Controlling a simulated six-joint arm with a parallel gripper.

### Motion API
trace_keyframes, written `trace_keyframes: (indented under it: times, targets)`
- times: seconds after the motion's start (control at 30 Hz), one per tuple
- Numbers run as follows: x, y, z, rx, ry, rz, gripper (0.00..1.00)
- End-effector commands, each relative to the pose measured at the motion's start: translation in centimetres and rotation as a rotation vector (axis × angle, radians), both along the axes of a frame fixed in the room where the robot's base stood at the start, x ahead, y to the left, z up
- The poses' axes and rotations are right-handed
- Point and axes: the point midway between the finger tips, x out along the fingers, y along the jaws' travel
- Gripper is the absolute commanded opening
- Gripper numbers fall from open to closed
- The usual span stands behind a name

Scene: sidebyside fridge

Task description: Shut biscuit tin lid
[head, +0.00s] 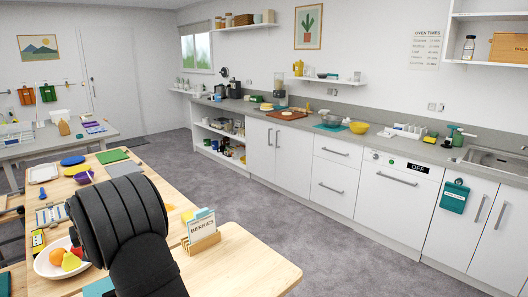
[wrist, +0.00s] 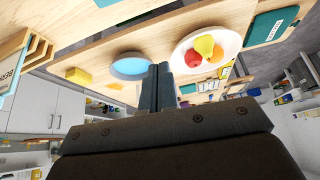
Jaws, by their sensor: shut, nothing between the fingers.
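I cannot make out a biscuit tin or its lid for certain in either view. In the wrist view, a round light-blue dish or open tin (wrist: 131,67) with a pale rim lies on the wooden table, left of my gripper's fingers; I cannot tell which it is. My gripper (wrist: 160,70) is shut, with its dark fingers together and nothing between them. The fingertips appear close to the blue round thing, but I cannot tell whether they touch it. In the head view my black arm covers part of the table and hides the gripper.
A white fruit bowl (head: 62,262) stands left of my arm; it also shows in the wrist view (wrist: 232,48). A wooden card holder (head: 202,243) stands on the wooden table (head: 245,270) to the right. A yellow block (wrist: 77,75) lies near the blue round thing.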

Motion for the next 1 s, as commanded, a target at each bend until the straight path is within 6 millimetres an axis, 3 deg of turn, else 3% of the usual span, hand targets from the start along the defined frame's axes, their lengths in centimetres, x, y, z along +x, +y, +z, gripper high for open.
trace_keyframes:
  times: [0.07, 0.4, 0.57, 0.8, 1.0]
  targets:
    - [0.0, 0.0, 0.0, 0.0, 0.0, 0.0, 0.02]
    - [-0.1, -0.2, 0.1, 0.006, 0.006, -0.014, 0.69]
    - [-0.9, -2.0, 1.1, 0.075, 0.1, -0.18, 1.0]
    - [-4.3, -7.3, 3.7, 0.26, 0.409, -0.722, 1.0]
    - [-7.1, -10.4, 5.3, 0.36, 0.624, -1.104, 1.0]
